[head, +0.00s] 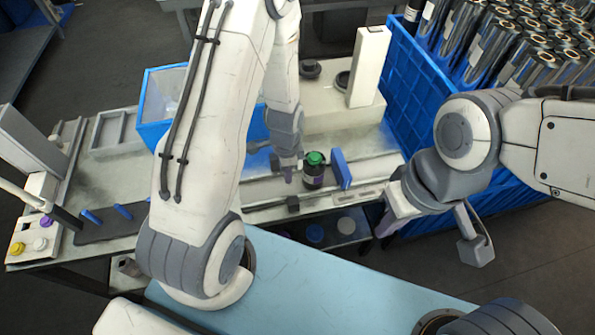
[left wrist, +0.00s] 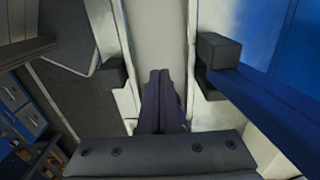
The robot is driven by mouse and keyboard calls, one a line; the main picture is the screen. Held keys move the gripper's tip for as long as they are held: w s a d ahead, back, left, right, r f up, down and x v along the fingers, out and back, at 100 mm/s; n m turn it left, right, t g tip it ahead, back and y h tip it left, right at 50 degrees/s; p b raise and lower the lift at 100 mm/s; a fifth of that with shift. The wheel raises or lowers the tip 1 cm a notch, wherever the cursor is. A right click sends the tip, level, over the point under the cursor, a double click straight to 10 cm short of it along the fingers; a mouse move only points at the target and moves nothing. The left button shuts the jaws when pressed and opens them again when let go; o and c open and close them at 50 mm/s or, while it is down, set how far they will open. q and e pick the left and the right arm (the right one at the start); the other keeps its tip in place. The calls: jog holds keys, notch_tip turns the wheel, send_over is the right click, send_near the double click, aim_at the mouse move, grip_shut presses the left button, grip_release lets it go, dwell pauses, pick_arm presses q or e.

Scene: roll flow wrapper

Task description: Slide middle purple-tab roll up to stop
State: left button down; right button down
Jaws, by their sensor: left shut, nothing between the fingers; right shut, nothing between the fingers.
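A dark upright roll or can with a green top (head: 314,172) stands on the machine bed. Its label looks faintly purple; no clear purple tab shows. A blue upright plate (head: 341,169) stands just to its right. My left gripper (head: 289,176) points down just left of the roll, shut and empty; I cannot tell if they touch. Its shut fingers (left wrist: 160,80) show over a pale strip in the left wrist view, where I cannot make out the roll. My right gripper (head: 389,219) is shut and empty near the bed's right front corner.
Dark blocks (left wrist: 218,52) and a blue bar (left wrist: 275,105) flank my left fingers. A blue crate (head: 420,95) with several silver rolls stands at the right. A white post (head: 368,68) rises behind the bed. Colored buttons (head: 42,243) sit at the far left.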

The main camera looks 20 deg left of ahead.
aim_at(310, 170)
pick_arm(q)
jog(key=shift+w+d+r, duration=0.1)
jog(key=shift+w+d, duration=0.3)
jog(key=shift+d, duration=0.2)
jog(key=shift+w+d, duration=0.35)
jog(key=shift+d, duration=0.2)
jog(key=shift+w+d+p, duration=0.15)
jog(key=shift+w+d, duration=0.35)
jog(key=shift+d, duration=0.25)
jog(key=shift+w+d+p, duration=0.15)
jog(key=shift+w+d, duration=0.35)
jog(key=shift+d, duration=0.25)
jog(key=a, duration=0.1)
jog(key=s+a, duration=0.2)
jog(key=shift+s+a+r, duration=0.15)
jog(key=shift+a+r, duration=0.15)
jog(key=shift+r, duration=0.05)
notch_tip(310, 170, up, 9)
jog(key=shift+r, duration=0.15)
jog(key=shift+d+r, duration=0.1)
jog(key=shift+d, duration=0.05)
